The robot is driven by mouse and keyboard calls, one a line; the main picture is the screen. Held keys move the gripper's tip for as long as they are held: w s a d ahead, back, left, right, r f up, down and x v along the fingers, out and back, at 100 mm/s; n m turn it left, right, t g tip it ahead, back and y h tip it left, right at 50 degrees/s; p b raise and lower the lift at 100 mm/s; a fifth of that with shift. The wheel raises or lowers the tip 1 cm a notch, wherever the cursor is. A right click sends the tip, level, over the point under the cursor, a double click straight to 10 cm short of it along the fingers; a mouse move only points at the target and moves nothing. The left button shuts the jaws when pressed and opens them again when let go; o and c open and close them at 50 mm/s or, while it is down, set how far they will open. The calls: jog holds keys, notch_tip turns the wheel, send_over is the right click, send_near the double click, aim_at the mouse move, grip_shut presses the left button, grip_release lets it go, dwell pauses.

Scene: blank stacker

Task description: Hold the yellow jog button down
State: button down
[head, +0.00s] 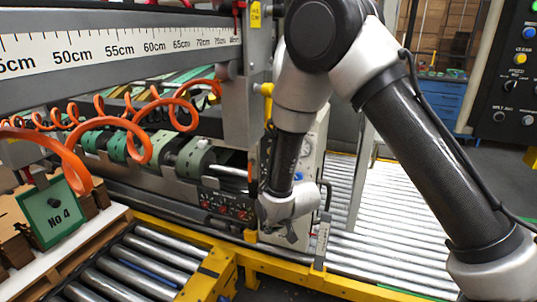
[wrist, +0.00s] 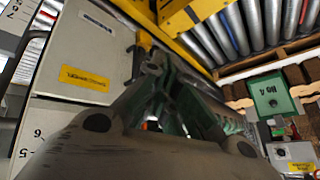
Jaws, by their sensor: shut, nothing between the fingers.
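My gripper (head: 290,232) is shut and empty, pointing down beside a pale machine cabinet (head: 308,150) in the head view. In the wrist view its fingertips (wrist: 152,68) meet in front of a grey cabinet with a yellow label (wrist: 85,78). No button clearly marked as the jog button shows. A yellow button (head: 519,58) sits on a dark control panel (head: 490,100) at the far upper right, by a label that seems to read CLEAR, well apart from my gripper. A small yellow part (wrist: 143,40) shows just beyond the fingertips; I cannot tell what it is.
A yellow frame (head: 285,268) and roller conveyors (head: 400,215) lie below and right of my gripper. Orange coiled hoses (head: 75,165) hang at left. A green No 4 sign (head: 50,212) stands by a pallet. A small grey box (wrist: 295,152) shows in the wrist view.

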jog(key=w+a+r+m+t+y, duration=0.1)
jog(key=w+a+r+m+t, duration=0.1)
jog(key=w+r+t, duration=0.2)
jog(key=w+a+r+m+t+y, duration=0.2)
jog(key=w+r+t, duration=0.3)
jog(key=r, duration=0.4)
jog(key=shift+w+a+m, duration=0.25)
jog(key=shift+w+m, duration=0.05)
jog(key=shift+w, duration=0.4)
jog(key=shift+w, duration=0.1)
jog(key=w+d, duration=0.3)
jog(key=w, duration=0.5)
jog(key=shift+w, duration=0.15)
jog(key=shift+w+d, duration=0.15)
jog(key=shift+w, duration=0.15)
dwell(0.3)
